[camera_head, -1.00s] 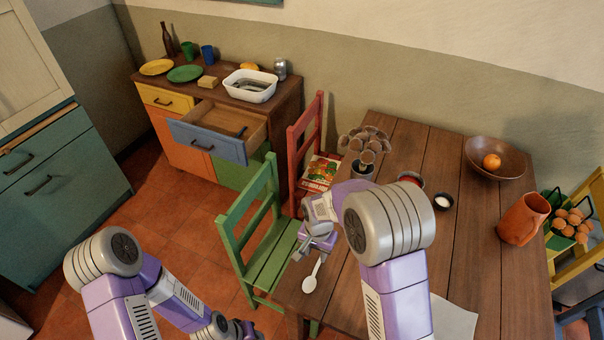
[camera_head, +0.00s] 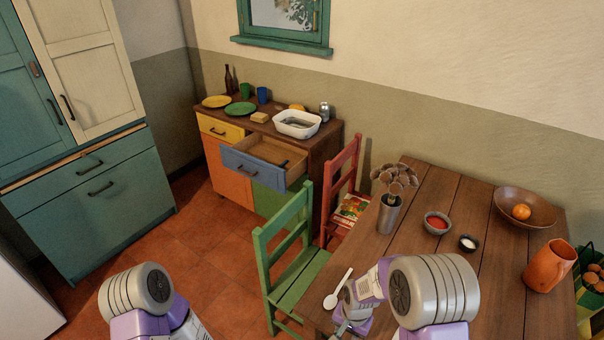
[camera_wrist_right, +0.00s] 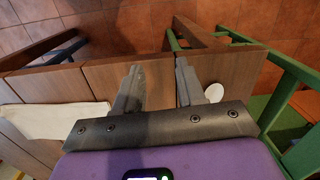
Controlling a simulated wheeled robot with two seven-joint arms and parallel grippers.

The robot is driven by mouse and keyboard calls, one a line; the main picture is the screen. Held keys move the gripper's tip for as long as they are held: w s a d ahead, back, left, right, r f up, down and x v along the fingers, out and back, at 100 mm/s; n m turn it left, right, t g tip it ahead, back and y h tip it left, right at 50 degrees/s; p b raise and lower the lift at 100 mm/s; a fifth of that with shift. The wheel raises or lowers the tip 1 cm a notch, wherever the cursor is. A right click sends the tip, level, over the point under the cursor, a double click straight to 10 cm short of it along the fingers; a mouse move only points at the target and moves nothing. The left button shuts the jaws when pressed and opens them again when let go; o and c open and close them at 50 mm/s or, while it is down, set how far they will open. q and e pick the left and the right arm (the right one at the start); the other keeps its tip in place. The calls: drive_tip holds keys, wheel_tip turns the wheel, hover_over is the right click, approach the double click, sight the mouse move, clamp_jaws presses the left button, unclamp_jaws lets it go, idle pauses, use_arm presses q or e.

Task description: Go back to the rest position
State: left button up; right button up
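My right gripper (camera_wrist_right: 157,82) is open in the wrist view, with only the bare wooden table (camera_wrist_right: 157,70) between its fingers. In the head view my right arm hangs over the table's near left corner, and its gripper (camera_head: 346,326) is partly cut off at the bottom edge. A white spoon (camera_head: 331,301) lies on the table just left of it; the spoon's bowl (camera_wrist_right: 214,92) shows beside the right finger in the wrist view. My left arm (camera_head: 140,292) shows at the bottom left, and its gripper is below the picture.
A green chair (camera_head: 291,285) and a red chair (camera_head: 345,180) stand at the table's left side. The sideboard's blue drawer (camera_head: 240,168) is open.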

drive_tip(key=s+a+f+n+y, duration=0.2)
drive_tip(key=s+f+n+y, duration=0.1)
drive_tip(key=s+f, duration=0.7)
drive_tip(key=shift+s+a+f+t, duration=0.2)
drive_tip(key=shift+s+a+t, duration=0.15)
drive_tip(key=shift+s, duration=1.7)
